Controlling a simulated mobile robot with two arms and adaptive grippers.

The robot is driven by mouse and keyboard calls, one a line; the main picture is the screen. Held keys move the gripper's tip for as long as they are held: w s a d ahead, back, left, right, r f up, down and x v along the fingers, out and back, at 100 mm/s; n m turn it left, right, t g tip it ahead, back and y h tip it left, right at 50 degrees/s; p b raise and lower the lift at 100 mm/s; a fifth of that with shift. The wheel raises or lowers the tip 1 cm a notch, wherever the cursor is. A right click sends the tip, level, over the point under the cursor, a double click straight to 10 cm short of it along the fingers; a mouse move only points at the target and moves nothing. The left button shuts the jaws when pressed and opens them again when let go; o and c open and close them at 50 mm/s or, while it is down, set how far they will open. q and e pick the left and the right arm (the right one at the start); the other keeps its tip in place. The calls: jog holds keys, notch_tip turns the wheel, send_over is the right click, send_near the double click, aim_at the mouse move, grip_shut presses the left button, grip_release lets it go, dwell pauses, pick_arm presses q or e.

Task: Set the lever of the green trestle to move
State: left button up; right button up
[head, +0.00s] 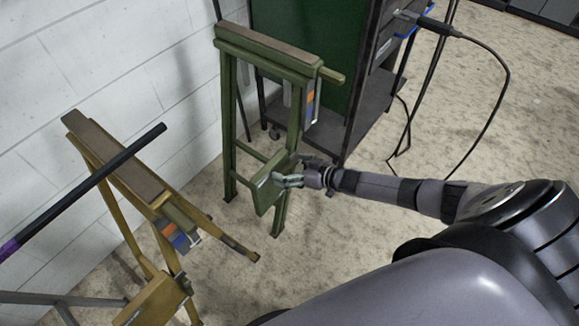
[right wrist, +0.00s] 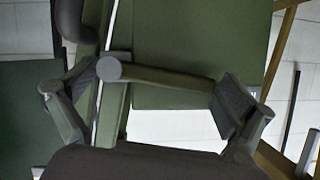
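The green trestle (head: 268,52) stands upright against the wall in the middle of the head view. An orange and blue label (head: 310,100) is on its upper right leg, and a green box-like plate (head: 266,194) sits low between its legs. My right gripper (head: 288,180) is at this plate. In the right wrist view, the gripper's fingers (right wrist: 160,98) are apart. A dark green bar with a round end (right wrist: 160,76), apparently the lever, lies across the space between them; the fingers do not visibly clamp it. A green panel (right wrist: 200,35) is behind. My left gripper is out of view.
A yellow trestle (head: 115,155) with a similar label stands at the left. A dark cart (head: 365,110) with a hanging cable (head: 508,75) is behind the green trestle. Floor to the right is open.

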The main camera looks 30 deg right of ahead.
jog(key=v, duration=1.2)
dwell(0.6)
